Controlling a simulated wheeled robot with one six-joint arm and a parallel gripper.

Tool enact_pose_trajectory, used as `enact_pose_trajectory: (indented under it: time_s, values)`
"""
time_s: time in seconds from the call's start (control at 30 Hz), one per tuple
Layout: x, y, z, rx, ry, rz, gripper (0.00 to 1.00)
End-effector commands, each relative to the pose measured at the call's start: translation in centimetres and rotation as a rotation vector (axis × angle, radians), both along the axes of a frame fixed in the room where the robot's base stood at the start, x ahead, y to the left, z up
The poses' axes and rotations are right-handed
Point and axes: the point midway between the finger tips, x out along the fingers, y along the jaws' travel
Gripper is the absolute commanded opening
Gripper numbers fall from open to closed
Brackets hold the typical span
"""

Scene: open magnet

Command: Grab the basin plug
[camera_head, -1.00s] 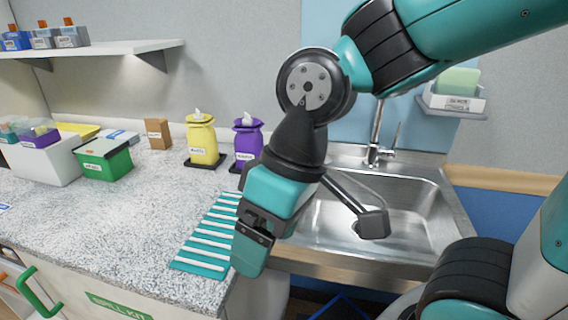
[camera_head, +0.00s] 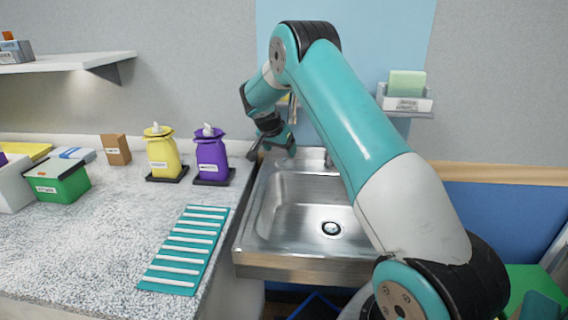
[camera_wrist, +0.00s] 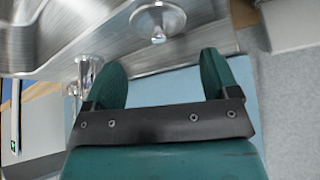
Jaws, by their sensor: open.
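A shiny metal piece that looks like the basin plug (camera_wrist: 158,18), a round disc with a small knob, shows at the top of the wrist view on the sink's back ledge. My gripper (camera_wrist: 162,60) is open and empty, its two teal fingers spread on either side of the plug's line, with the plug beyond the fingertips and apart from them. In the head view my gripper (camera_head: 272,147) hangs over the back left of the sink (camera_head: 290,190). I cannot make out the plug there. The drain (camera_head: 331,228) in the basin floor looks dark in the middle.
The metal tap (camera_wrist: 88,72) stands close to the left finger in the wrist view. A yellow bottle (camera_head: 160,155) and a purple bottle (camera_head: 211,157) stand on the counter left of the sink. A teal ribbed mat (camera_head: 186,250) lies in front of them. A holder (camera_head: 405,102) hangs on the wall.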

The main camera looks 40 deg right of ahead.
Motion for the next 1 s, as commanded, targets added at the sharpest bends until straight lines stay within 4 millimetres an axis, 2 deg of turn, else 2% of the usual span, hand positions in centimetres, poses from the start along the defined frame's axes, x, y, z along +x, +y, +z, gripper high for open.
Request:
enact_pose_trajectory:
  time_s: [0.37,0.63,0.67,0.8,1.0]
  values:
    - [0.6,-2.3,-4.3,0.001,0.001,0.004,0.81]
    - [0.7,-2.6,-4.8,0.001,0.000,0.005,0.81]
    - [0.7,-2.6,-4.8,0.001,0.000,0.005,0.79]
    - [0.7,-2.5,-4.7,0.001,0.000,0.005,0.47]
    - [0.7,-2.5,-4.7,0.001,0.000,0.006,0.46]
